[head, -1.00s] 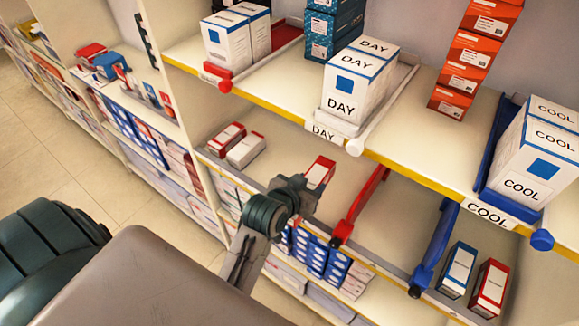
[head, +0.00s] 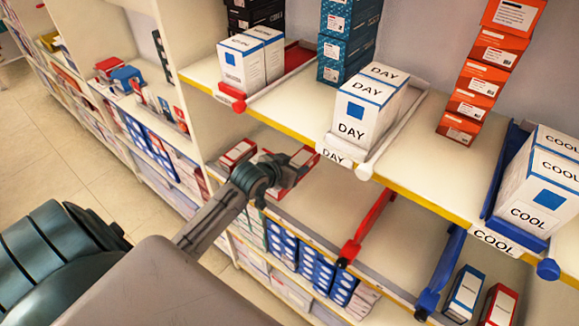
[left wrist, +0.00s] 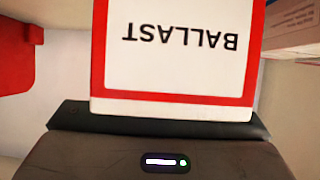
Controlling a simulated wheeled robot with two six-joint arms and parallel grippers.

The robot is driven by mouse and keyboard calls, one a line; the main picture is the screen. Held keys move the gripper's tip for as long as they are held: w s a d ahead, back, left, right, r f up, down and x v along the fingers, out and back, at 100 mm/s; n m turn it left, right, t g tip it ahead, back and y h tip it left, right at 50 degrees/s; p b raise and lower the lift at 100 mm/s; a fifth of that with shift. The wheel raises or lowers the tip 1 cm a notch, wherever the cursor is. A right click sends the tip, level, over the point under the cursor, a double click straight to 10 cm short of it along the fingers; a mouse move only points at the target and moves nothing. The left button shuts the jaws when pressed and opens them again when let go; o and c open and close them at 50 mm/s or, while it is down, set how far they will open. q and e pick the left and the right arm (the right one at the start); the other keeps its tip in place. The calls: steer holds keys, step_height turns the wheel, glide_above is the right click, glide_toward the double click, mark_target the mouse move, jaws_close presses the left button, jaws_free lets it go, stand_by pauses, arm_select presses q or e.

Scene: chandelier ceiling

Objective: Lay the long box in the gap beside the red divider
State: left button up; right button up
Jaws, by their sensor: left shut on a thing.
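My left gripper (head: 291,168) is shut on a long red-and-white box (head: 304,157). In the left wrist view the box (left wrist: 175,50) fills the upper middle and its label reads BALLAST, upside down. In the head view, the box's far end shows past the gripper, over the lower shelf and under the DAY shelf. The red divider (head: 367,222) stands on the lower shelf to the right of the gripper, apart from it. Whether the box touches the shelf cannot be told. My right gripper is not in view.
A red-and-white box (head: 238,152) lies left of the gripper; another is partly hidden behind it. A blue divider (head: 441,270) stands to the right, with bare shelf between the dividers. The upper shelf (head: 290,108), with DAY boxes (head: 365,108), overhangs the lower one.

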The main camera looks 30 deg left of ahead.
arm_select(q)
steer(key=shift+w+a, duration=0.25)
steer(key=shift+a, duration=0.25)
steer(key=shift+w+a, duration=0.2)
steer(key=shift+a, duration=0.3)
steer(key=shift+f+p, duration=0.6)
steer(key=shift+f, duration=1.25)
steer(key=o, duration=1.3)
steer(key=shift+s+f, duration=0.1)
steer(key=shift+o, duration=0.2)
steer(key=v, duration=1.2)
steer(key=shift+b, duration=0.3)
